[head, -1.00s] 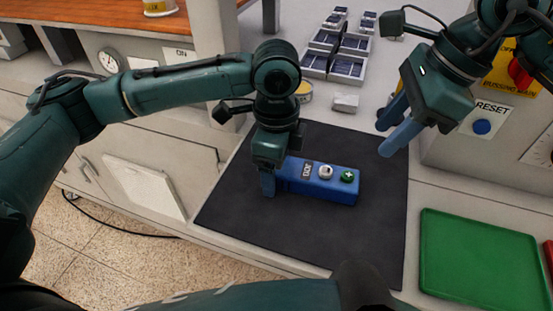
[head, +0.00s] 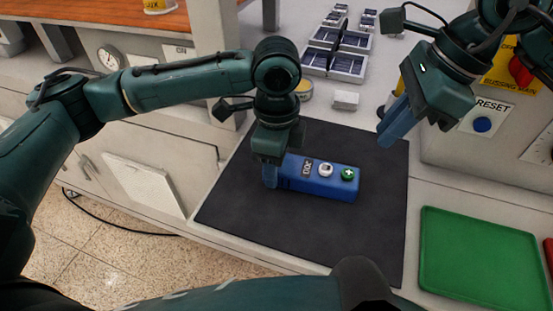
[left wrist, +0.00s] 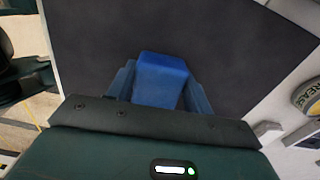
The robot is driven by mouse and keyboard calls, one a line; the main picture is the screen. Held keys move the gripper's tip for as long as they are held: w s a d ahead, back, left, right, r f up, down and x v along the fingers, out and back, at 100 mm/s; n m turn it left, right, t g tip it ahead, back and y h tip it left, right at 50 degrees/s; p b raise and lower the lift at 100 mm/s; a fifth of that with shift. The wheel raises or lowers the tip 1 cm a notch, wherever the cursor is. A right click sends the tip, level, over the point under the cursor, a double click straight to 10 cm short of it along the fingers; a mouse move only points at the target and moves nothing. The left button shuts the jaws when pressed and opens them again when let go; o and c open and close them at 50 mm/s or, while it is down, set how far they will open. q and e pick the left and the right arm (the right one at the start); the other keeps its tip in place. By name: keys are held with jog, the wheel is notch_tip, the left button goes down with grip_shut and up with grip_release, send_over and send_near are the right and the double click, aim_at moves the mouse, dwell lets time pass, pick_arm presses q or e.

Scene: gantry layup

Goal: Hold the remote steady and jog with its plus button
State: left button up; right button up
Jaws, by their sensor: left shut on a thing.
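The blue remote (head: 318,188) lies on the dark mat (head: 255,225). It has a small display label (head: 307,168), a white round button (head: 326,170) and a green plus button (head: 348,174) at its right end. My left gripper (head: 271,174) is shut on the remote's left end. In the left wrist view the remote (left wrist: 160,80) sits between the two blue fingers. My right gripper (head: 393,124) is above and to the right of the remote, apart from it. Its fingers are together and nothing shows between them.
A green tray (head: 480,262) lies at the right. A panel with a blue RESET button (head: 482,125) and a red knob (head: 520,70) stands behind it. Small grey bins (head: 335,62), a white block (head: 346,100) and a round tin (head: 304,90) are behind the mat. The mat's front is clear.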

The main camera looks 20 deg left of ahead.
grip_shut()
dwell(1.4)
jog(key=shift+s+a+r+n+t+y, duration=0.2)
jog(key=shift+a+r+n+t+y, duration=0.25)
jog(key=shift+a+n+t+y, duration=0.45)
jog(key=shift+s+a+r+n+t+y, duration=0.15)
jog(key=shift+a+r+n+t+y, duration=0.4)
jog(key=shift+t+y, duration=0.6)
jog(key=shift+f, duration=0.2)
send_over(354, 179)
jog(key=shift+f, duration=4.35)
